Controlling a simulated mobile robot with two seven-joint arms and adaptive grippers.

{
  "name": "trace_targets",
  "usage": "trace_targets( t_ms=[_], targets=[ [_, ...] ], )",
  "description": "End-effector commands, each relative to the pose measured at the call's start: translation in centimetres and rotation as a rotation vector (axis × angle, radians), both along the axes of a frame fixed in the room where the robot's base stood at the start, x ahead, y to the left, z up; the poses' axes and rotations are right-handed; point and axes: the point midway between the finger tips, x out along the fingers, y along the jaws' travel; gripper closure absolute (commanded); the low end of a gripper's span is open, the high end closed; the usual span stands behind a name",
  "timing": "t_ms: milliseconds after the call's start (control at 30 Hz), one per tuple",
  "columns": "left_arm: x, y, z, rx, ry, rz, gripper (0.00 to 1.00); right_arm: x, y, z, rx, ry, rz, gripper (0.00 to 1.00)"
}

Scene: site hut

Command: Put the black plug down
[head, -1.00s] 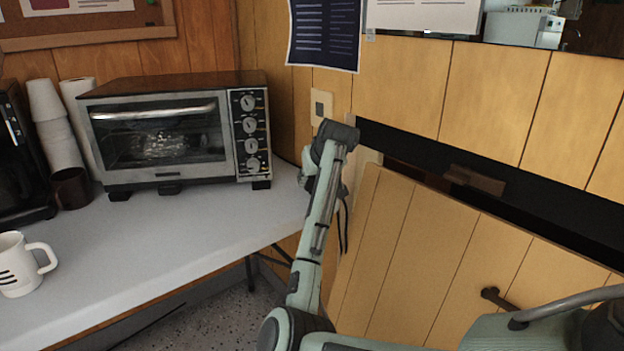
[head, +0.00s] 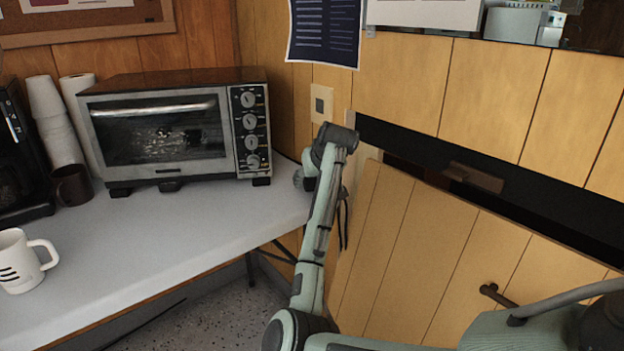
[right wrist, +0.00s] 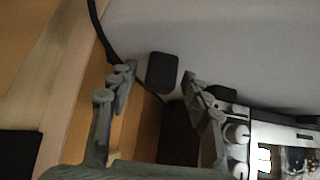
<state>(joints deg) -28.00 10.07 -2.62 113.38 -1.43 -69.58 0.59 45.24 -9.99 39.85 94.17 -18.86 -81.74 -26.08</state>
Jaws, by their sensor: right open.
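The black plug (right wrist: 162,72) shows in the right wrist view as a small dark block against the pale tabletop, between and just beyond my fingertips. My right gripper (right wrist: 158,76) is open, with a gap visible on each side of the plug. In the head view my right gripper (head: 303,180) is at the right end of the white table (head: 190,235), beside the toaster oven. The plug is hidden there behind my wrist and fingers. My left gripper is not in view.
The toaster oven (head: 160,135) stands close left of my right gripper. A wall outlet (head: 321,104) is just above. The table's front middle is clear. A wood panel (head: 420,260) leans at right.

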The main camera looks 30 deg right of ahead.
Motion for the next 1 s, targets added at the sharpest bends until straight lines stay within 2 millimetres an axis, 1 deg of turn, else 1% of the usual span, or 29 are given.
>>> trace_targets(
  t_ms=[167, 233, 267, 500, 700, 833, 1000],
  targets=[
    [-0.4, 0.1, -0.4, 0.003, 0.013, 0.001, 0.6, 0.0, 0.0, 0.6, 0.0, -0.003, -0.001, 0.51],
    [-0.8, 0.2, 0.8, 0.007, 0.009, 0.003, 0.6, -0.1, 0.0, 1.5, 0.0, -0.004, -0.001, 0.51],
    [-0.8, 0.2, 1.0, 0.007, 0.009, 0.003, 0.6, -0.5, 0.1, 2.0, -0.002, -0.003, -0.002, 0.51],
    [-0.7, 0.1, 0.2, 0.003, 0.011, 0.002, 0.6, -4.1, 1.3, 5.8, -0.003, -0.003, -0.001, 0.51],
    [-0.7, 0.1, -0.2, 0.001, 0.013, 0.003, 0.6, -6.6, 2.1, 8.5, -0.002, -0.002, -0.001, 0.51],
    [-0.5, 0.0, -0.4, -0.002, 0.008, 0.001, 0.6, -7.5, 2.4, 9.5, -0.001, -0.001, -0.001, 0.51],
    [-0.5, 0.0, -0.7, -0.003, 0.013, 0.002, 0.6, -7.9, 2.6, 9.8, 0.0, 0.0, 0.0, 0.51]
  ],
)
